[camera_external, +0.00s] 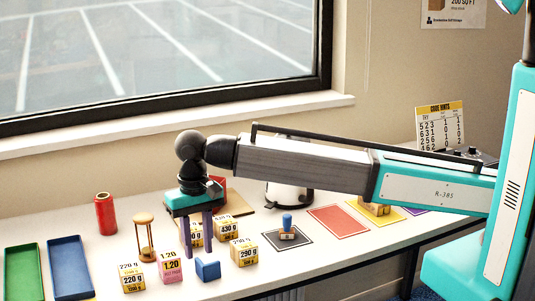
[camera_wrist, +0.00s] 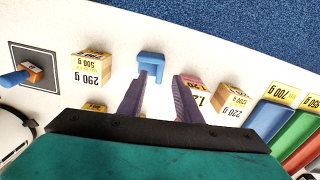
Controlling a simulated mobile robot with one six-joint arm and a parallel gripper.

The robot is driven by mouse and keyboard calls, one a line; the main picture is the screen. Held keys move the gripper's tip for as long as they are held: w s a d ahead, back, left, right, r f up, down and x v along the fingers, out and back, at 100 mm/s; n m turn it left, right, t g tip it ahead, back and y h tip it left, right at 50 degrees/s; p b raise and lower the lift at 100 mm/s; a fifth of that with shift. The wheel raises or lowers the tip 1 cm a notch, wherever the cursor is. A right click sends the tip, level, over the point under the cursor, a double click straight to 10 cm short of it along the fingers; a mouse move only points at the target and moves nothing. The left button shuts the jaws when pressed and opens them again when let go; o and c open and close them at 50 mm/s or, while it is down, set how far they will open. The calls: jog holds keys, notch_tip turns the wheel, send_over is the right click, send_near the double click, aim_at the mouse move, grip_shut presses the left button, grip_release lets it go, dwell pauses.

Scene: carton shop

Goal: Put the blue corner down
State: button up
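The blue corner (camera_external: 208,269) rests on the white table near its front edge, just right of a pink box. In the wrist view the blue corner (camera_wrist: 151,62) shows as a bent block just beyond my fingertips, nearer the left finger. My gripper (camera_external: 197,247) points down over the table, behind the blue corner in the external view. In the wrist view my gripper (camera_wrist: 161,77) has its two purple fingers apart, with nothing held between them. Whether the left fingertip touches the corner I cannot tell.
Weight boxes (camera_external: 245,252) and a pink box (camera_external: 170,265) stand close around the corner. An hourglass (camera_external: 145,238), a red spool (camera_external: 105,213) and green and blue trays (camera_external: 68,268) are left.

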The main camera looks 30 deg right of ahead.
aim_at(199, 260)
jog(key=shift+w+f+p, duration=0.1)
jog(key=shift+f+p, duration=0.85)
jog(key=shift+f, duration=1.65)
grip_shut()
